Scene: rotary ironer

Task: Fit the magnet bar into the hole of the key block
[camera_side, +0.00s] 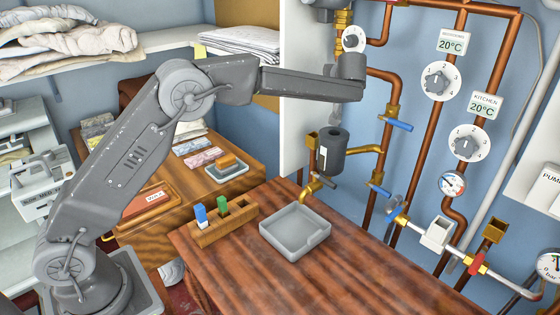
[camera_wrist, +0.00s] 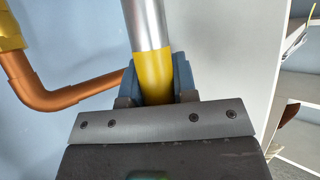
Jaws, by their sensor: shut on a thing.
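The magnet bar (camera_wrist: 148,28), silver with a yellow end, is held by its yellow part in my gripper (camera_wrist: 153,85) in the wrist view. The blue-grey fingers are shut on both sides of it, and its silver part runs out of the top of the picture.
A grey tray (camera_side: 295,233) sits beside the block on the wooden table (camera_side: 320,290). A dark cylinder (camera_side: 331,152) and copper pipes (camera_side: 430,120) line the wall near my wrist. A white panel (camera_side: 298,100) stands left of them. The table's front is clear.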

